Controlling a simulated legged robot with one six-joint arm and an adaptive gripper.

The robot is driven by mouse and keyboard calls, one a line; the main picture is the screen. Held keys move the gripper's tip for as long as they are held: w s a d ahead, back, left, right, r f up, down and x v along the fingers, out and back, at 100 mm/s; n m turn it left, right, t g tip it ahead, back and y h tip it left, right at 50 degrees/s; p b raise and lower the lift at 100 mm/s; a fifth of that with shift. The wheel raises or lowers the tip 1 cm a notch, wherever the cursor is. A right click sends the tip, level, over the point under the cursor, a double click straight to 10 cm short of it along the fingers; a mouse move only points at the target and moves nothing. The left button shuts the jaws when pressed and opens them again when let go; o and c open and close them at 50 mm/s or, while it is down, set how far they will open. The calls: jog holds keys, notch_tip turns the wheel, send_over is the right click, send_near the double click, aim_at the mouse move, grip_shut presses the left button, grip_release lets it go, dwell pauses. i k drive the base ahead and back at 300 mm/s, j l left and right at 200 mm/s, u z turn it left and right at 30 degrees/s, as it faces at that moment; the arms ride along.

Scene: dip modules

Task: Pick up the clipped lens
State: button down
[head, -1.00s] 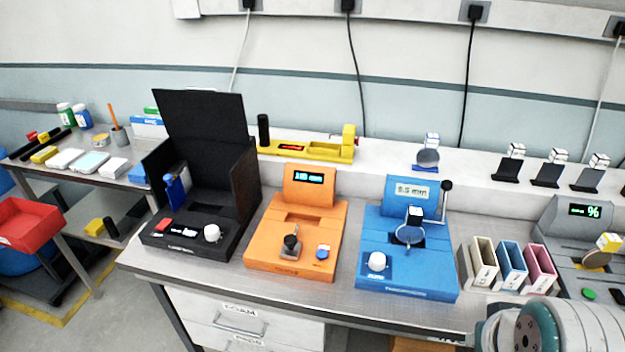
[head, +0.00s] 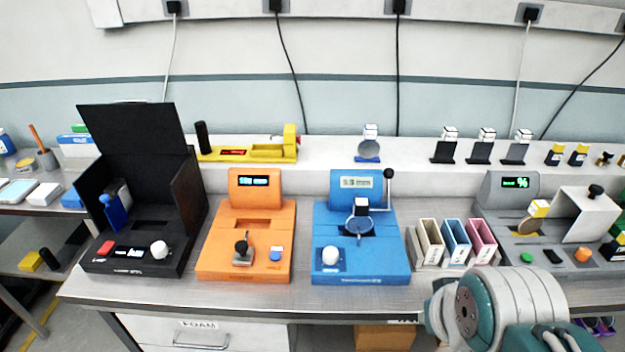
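A round clear lens (head: 359,226) with a white block-shaped clip (head: 361,204) at its top sits upright or tilted on the blue gauge (head: 392,255), whose display reads about 5.5 mm. Another round lens (head: 368,149) with a white clip stands on a blue holder on the back ledge. A brownish disc (head: 528,227) with a yellow-and-white clip (head: 539,208) rests on the grey device at right. I cannot tell which one the task names. My arm shows at the lower right, in front of the bench; my gripper is out of view.
An orange device (head: 212,262) and a black open-lidded box (head: 98,262) stand left of the blue gauge. Cream, blue and pink slots (head: 457,241) stand right of it. A lever (head: 389,190) rises at the gauge's back right. Several clipped items line the ledge.

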aim_at(361, 217)
jog(key=k+l+z, duration=0.25)
jog(key=z, duration=0.25)
jog(key=k+l+z, duration=0.6)
jog(key=l+z, duration=0.4)
jog(key=j+u, duration=0.1)
jog(key=u, duration=1.75)
jog(key=i+j+z, duration=0.1)
jog(key=i, duration=0.45)
jog(key=i+j+z, duration=0.1)
jog(key=i+j, duration=0.2)
jog(key=i, duration=0.2)
jog(key=i+j+z, duration=0.15)
jog(key=i+j, duration=0.15)
jog(key=i, duration=0.25)
